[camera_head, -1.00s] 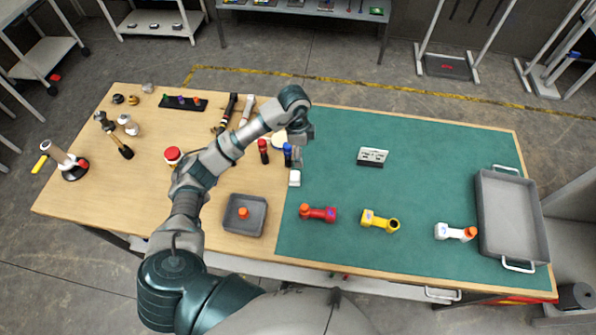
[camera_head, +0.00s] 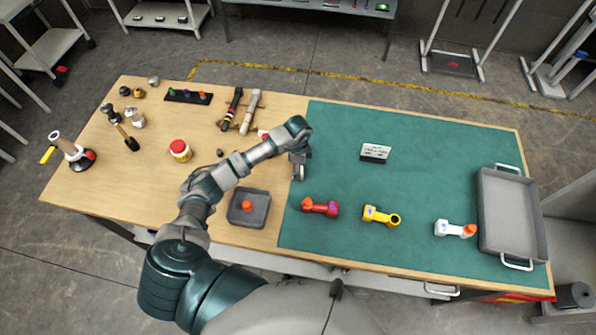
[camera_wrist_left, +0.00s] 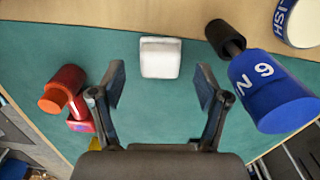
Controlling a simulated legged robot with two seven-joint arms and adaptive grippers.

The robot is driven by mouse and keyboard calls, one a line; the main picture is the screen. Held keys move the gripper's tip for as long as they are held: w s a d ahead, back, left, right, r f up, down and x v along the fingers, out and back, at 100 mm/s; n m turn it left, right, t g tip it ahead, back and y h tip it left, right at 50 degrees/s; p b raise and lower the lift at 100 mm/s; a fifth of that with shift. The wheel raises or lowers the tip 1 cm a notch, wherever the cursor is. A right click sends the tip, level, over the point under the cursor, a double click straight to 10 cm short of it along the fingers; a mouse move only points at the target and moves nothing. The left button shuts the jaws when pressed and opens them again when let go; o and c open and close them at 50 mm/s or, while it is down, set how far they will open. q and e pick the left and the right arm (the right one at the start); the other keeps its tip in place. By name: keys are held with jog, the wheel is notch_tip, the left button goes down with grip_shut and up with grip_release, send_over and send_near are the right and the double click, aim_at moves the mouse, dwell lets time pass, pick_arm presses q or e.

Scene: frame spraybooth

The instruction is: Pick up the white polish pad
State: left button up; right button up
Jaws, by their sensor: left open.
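The white polish pad (camera_wrist_left: 160,58) is a small white block lying on the green mat near its wooden border. It shows at the upper middle of the left wrist view. In the head view my left gripper mostly hides it. My left gripper (camera_wrist_left: 161,85) is open and empty, above the mat, with the pad between and just beyond its fingertips. In the head view this gripper (camera_head: 299,172) points down at the left edge of the mat. My right gripper is not in view.
A red tool (camera_head: 320,207), a yellow one (camera_head: 381,216) and a white one (camera_head: 455,229) lie on the mat. A grey tray (camera_head: 248,208) is near.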

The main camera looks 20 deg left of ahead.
pick_arm(q)
jog(key=shift+f, duration=1.5)
jog(key=c, duration=1.2)
jog(key=shift+w+r, duration=0.1)
jog(key=shift+r, duration=0.05)
notch_tip(320, 180, up, 10)
jog(key=shift+f+b, duration=0.1)
jog(key=shift+b, duration=0.35)
jog(key=o, duration=0.5)
jog(key=c, duration=0.4)
